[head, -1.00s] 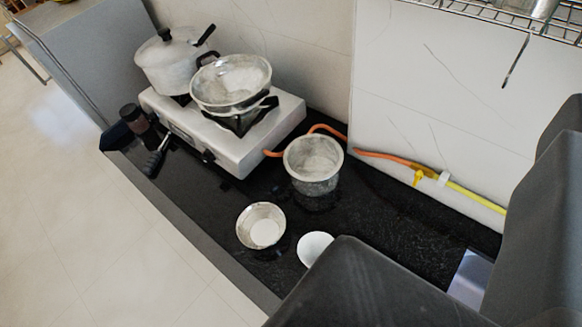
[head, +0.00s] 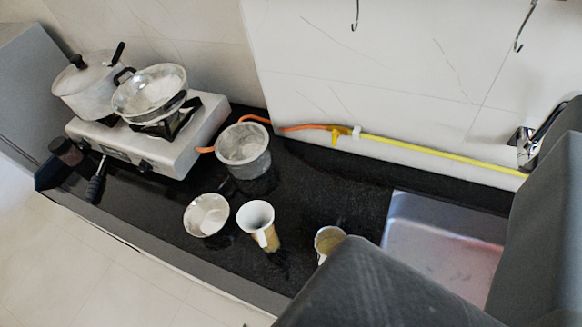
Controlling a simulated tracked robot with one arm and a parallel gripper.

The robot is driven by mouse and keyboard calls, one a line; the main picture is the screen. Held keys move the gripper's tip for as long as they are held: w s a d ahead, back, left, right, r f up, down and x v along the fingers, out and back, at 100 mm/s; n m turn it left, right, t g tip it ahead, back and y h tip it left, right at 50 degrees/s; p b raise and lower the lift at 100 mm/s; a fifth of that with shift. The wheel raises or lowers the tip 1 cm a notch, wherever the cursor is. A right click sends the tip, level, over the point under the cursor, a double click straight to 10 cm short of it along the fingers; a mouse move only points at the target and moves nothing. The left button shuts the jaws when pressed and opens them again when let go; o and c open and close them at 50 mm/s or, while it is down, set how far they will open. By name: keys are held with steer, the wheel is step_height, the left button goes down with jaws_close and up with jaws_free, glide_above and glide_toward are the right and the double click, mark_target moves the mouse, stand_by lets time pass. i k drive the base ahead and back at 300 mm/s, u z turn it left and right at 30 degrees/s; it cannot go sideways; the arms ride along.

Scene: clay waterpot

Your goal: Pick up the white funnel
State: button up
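A white, tapered, cup-like piece (head: 257,217) stands on the black counter. It has a wide round mouth and a tan lower part; I cannot tell for sure that it is the white funnel. A second cup (head: 328,241) with a pale rim and yellowish inside is to its right, partly hidden by my gripper. My gripper (head: 460,178) shows as two dark grey fingers at the lower middle and right edge. They are wide apart with nothing between them, and nearer the camera than the counter.
A small metal bowl (head: 206,214) sits left of the white piece, with a metal pot (head: 243,150) behind. A stove (head: 190,140) at left bears a lidded pot (head: 95,85) and a pan (head: 150,92). A sink (head: 445,235) is at right. An orange-yellow hose (head: 430,155) runs along the wall.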

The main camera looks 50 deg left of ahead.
mark_target(256, 216)
steer(key=z, duration=0.2)
steer(key=k, duration=1.85)
steer(key=u, duration=0.7)
steer(key=i, duration=1.05)
